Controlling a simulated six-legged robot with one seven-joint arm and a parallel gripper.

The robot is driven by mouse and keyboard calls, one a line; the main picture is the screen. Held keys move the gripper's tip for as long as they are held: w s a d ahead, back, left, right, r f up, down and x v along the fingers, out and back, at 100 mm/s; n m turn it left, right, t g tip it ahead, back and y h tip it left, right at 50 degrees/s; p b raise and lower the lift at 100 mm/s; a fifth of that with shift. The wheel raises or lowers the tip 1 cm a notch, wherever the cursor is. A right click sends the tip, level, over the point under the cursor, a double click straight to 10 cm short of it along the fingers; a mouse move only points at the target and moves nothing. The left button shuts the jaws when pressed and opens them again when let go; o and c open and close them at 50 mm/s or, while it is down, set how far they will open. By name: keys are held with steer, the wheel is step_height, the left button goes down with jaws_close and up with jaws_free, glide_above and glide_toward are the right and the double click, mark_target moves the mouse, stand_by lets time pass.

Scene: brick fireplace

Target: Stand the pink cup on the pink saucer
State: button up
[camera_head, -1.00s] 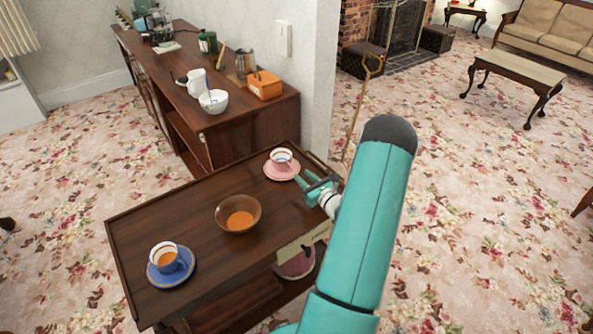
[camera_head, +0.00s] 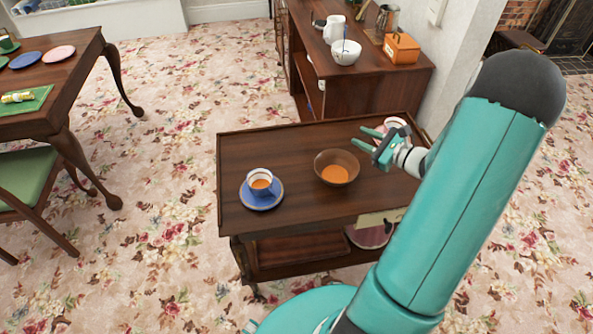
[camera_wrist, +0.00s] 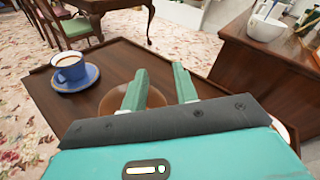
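On the wooden trolley (camera_head: 290,148), a pale pink cup (camera_head: 395,124) stands at the far right, partly hidden behind my gripper. The pink saucer under it (camera_head: 379,129) shows only as a sliver. My gripper (camera_head: 364,138) is over the trolley's right part, just in front of the cup in the head view. In the wrist view its two fingers (camera_wrist: 160,88) are apart with nothing between them, and a brown bowl lies beyond. A pale rim at the lower right of the wrist view may be the cup. Another pink saucer (camera_head: 61,53) lies empty on the left table.
A brown bowl (camera_head: 337,168) with orange contents and a blue cup (camera_head: 260,181) on a blue saucer (camera_head: 262,199) share the trolley. The left table (camera_head: 70,80) holds a blue plate (camera_head: 25,60). A sideboard (camera_head: 355,93) stands behind; floor is clear between the tables.

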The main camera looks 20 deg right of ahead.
steer(key=s+a+r+n+g+y, duration=0.1)
steer(key=s+a+r+n+g, duration=0.15)
steer(key=a+n, duration=0.4)
steer(key=s+a+r+n+g, duration=0.1)
steer(key=a+r+n+g, duration=0.25)
steer(key=a, duration=0.55)
steer(key=s+a+r+n+g+y, duration=0.1)
steer(key=a+r+n+g, duration=0.35)
steer(key=a, duration=0.35)
steer(key=s+a+r+n+h, duration=0.3)
steer(key=s+r+n+h, duration=0.1)
steer(key=s+n, duration=0.2)
steer(key=s+a+r+n+t+h, duration=0.1)
steer(key=s+a+r+n+h, duration=0.2)
steer(key=s+n, duration=0.3)
steer(key=shift+r+n+h, duration=0.5)
steer(key=shift+n, duration=0.15)
steer(key=shift+s+d, duration=0.15)
